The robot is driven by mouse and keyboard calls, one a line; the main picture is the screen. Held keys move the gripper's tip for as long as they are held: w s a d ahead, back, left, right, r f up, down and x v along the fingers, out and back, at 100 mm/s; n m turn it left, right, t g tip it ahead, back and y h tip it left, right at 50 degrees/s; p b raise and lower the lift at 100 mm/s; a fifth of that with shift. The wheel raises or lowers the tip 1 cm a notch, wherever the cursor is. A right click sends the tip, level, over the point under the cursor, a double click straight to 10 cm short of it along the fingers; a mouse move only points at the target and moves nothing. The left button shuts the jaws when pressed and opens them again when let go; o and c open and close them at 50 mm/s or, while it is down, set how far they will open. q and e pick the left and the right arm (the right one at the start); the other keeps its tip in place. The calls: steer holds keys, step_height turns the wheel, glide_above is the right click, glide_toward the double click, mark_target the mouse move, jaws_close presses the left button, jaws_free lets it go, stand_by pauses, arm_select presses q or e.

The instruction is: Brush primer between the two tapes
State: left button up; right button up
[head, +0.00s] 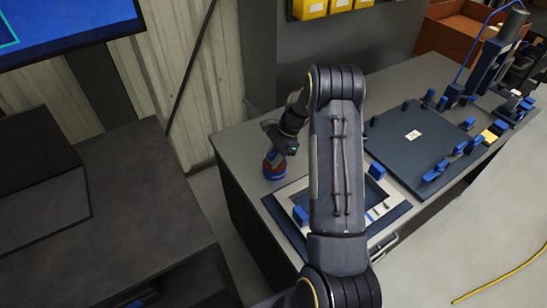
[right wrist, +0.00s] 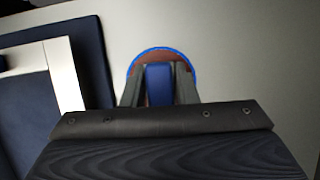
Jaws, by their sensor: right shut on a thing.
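My right gripper (head: 276,154) is shut on a blue handle, seen in the right wrist view (right wrist: 159,85), most likely the brush. It points down over a round blue-and-red pot (head: 274,168) on the bench. In the right wrist view the pot (right wrist: 178,56) shows a blue rim and a brown-red inside behind the handle. The brush's tip is hidden, so I cannot tell whether it touches the inside. A pale frame (head: 294,193) with a dark middle lies right of the pot, partly behind my right arm. My left gripper is out of view.
The grey bench (head: 235,150) is clear around the pot. A dark plate (head: 400,140) with blue clamps lies farther right. A blue block (head: 300,215) stands on the pale frame's near edge. A dark cabinet (head: 110,220) stands at left across a gap.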

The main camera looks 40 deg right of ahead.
mark_target(268, 154)
steer(key=shift+r+p, duration=2.15)
steer(key=shift+r, duration=1.2)
